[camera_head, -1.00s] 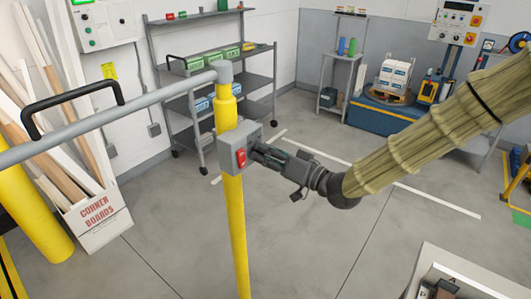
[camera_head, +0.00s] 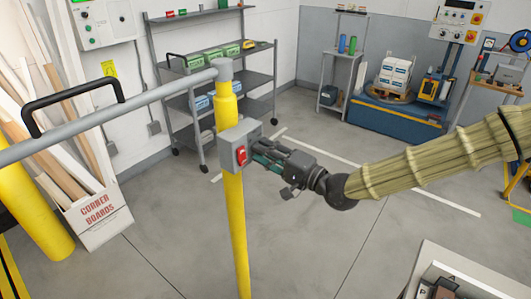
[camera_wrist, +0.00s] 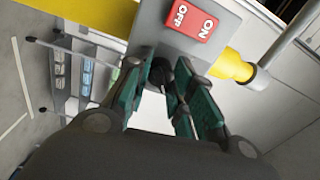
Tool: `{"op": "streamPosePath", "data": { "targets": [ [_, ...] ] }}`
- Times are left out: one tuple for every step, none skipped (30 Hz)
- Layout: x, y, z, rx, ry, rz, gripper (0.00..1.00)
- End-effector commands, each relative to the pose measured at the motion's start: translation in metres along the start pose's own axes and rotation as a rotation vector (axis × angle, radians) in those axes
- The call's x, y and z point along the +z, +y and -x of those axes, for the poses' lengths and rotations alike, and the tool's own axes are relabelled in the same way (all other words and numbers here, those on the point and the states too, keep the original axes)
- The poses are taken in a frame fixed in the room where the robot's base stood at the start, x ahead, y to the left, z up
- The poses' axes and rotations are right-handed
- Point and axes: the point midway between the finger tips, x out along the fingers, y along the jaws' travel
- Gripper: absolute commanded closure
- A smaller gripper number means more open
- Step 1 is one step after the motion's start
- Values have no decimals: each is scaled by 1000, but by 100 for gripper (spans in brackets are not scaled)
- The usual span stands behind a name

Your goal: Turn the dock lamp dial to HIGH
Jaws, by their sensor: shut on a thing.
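A grey switch box (camera_head: 241,143) sits on the yellow post (camera_head: 234,215). The box carries a red rocker switch (camera_head: 242,154), which shows in the wrist view (camera_wrist: 191,21) with ON and OFF lettering. My gripper (camera_head: 257,150) reaches the box's right side from the right. In the wrist view its teal fingers are closed around a dark round dial (camera_wrist: 160,72) on the box face, mostly hidden between the fingertips. No HIGH mark or pointer is visible, so the dial's setting cannot be read.
A grey rail (camera_head: 120,112) with a black handle (camera_head: 72,103) runs left from the post. A shelf rack (camera_head: 215,75) stands behind, and a corner-boards box (camera_head: 98,214) is at left. A light-coloured bin (camera_head: 470,268) is at lower right. The floor between is clear.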

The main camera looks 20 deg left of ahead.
Motion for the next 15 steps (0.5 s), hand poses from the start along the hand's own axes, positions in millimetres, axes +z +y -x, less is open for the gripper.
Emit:
{"op": "streamPosePath", "data": {
  "targets": [
    [-2, 0, 0, -1, 4, -22, 100],
    [-1, 0, 0, -1, 4, -34, 100],
    [-1, 0, 0, -1, 5, -47, 100],
    [-1, 0, 0, -1, 5, -56, 100],
    [-1, -1, 0, -1, 6, -65, 100],
    [-1, -1, 0, 0, 6, -75, 100],
    [-1, -1, 0, 0, 6, -81, 100],
    [-1, -1, 0, 0, 6, -86, 100],
    [-1, -1, 0, 1, 7, -91, 100],
    [-1, -1, 0, 1, 7, -95, 100],
    [-1, 0, 0, 1, 7, -98, 100],
    [-1, 0, 0, 1, 7, -101, 100],
    [-1, 0, 0, 1, 7, -102, 100],
    [-1, 0, 0, 1, 7, -103, 100],
    [-1, 0, 0, 1, 7, -104, 100]
  ]
}}
